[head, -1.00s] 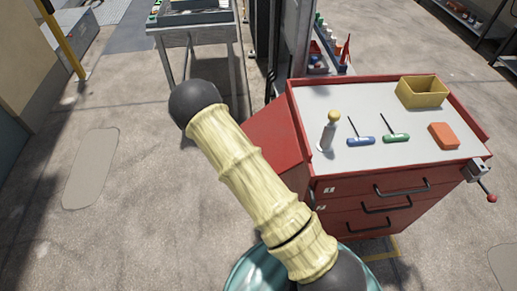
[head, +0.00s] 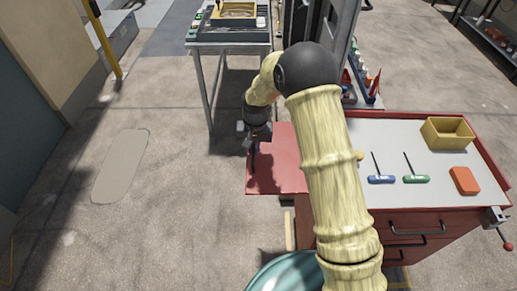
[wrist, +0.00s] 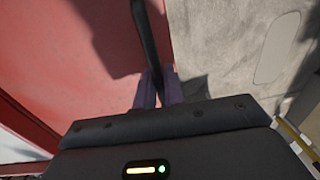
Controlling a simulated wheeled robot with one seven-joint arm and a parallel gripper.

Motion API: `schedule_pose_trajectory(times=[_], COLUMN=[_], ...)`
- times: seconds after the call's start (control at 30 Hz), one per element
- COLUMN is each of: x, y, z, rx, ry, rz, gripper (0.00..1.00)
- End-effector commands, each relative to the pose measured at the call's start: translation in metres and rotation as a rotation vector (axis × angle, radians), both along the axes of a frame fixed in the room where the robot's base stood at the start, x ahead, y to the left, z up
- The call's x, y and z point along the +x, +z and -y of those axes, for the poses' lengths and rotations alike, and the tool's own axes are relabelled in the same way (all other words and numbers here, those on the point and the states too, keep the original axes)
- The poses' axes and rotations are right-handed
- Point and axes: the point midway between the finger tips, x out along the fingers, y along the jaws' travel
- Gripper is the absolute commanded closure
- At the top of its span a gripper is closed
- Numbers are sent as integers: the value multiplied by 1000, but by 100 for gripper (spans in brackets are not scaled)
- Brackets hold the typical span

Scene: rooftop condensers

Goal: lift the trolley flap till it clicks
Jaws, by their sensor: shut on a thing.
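The red trolley flap (head: 282,178) sticks out from the left side of the red trolley (head: 375,230). It looks roughly level, near the height of the worktop. My arm hides where it joins the trolley, and I cannot tell whether it has latched. My gripper (head: 254,163) is at the flap's outer left edge. In the wrist view my gripper's fingers (wrist: 159,90) are shut at the edge of the flap (wrist: 85,60), where a dark bar runs between them.
On the grey worktop lie a blue-handled tool (head: 381,179), a green-handled tool (head: 416,179), an orange block (head: 464,180) and a yellow bin (head: 447,133). A vise (head: 496,217) is at the right corner. A metal table (head: 228,47) stands behind. Floor at left is clear.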

Motion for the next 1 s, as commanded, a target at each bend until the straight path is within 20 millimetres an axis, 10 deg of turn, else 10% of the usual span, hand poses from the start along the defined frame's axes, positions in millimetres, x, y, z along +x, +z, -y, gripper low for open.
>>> schedule_pose_trajectory(times=[0.53,0.63,1.0], x=[-2,-2,-1], y=[7,7,11], z=[-4,-4,-2], rx=[-1,-1,-1], ry=[9,9,7], rz=[-1,-1,0], gripper=[100,76,76])
